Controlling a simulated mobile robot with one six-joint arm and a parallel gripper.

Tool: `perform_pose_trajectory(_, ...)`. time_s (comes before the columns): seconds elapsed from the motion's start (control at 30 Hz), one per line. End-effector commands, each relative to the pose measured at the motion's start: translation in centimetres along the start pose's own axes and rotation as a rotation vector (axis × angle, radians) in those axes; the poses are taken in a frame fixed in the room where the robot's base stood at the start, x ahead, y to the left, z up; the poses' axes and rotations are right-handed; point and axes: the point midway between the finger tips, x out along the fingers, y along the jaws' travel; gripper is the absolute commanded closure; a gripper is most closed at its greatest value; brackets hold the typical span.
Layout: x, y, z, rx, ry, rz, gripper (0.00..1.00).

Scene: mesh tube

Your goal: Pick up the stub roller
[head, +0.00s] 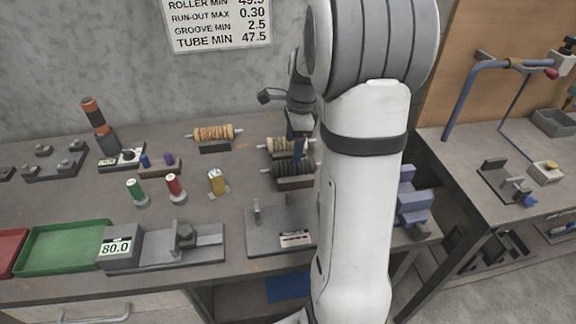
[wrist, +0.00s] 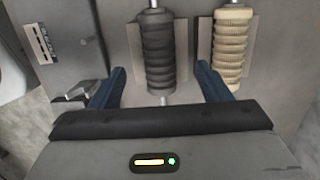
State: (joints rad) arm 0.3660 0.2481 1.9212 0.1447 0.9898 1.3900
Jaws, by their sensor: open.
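A dark ribbed roller (head: 295,168) lies on a cradle at the back of the bench. In the wrist view the dark roller (wrist: 158,48) points away from me, a metal shaft end showing at each end. My gripper (head: 298,152) is open and empty above it. In the wrist view its blue fingers (wrist: 160,70) stand either side of the dark roller's near end, apart from it. A pale ribbed roller (wrist: 232,50) lies beside it, outside the right finger. Another tan roller (head: 214,133) rests on a cradle further left. I cannot tell which roller is called the stub roller.
A grey plate fixture (head: 270,238) stands in front of the rollers. A green tray (head: 65,248) and a gauge reading 80.0 (head: 118,248) are at front left. My arm hides part of the bench's right side.

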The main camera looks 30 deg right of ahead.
Motion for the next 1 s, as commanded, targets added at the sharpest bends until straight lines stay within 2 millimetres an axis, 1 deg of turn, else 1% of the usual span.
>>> perform_pose_trajectory(0.03,0.7,0.1,-0.1,0.003,0.000,0.004,0.30)
perform_pose_trajectory(0.17,2.0,0.1,-0.6,0.007,0.000,0.002,0.30)
perform_pose_trajectory(0.3,4.1,0.2,-1.1,0.009,0.000,0.003,0.30)
perform_pose_trajectory(0.4,5.5,0.2,-1.1,0.010,0.000,0.001,0.30)
perform_pose_trajectory(0.53,6.3,0.2,-1.1,0.010,0.001,-0.001,0.30)
perform_pose_trajectory(0.73,6.3,0.2,-1.2,0.010,0.001,-0.002,0.30)
perform_pose_trajectory(0.77,6.3,0.2,-1.2,0.010,0.001,-0.002,0.31)
perform_pose_trajectory(1.0,6.3,0.2,-1.2,0.010,0.001,-0.002,0.51)
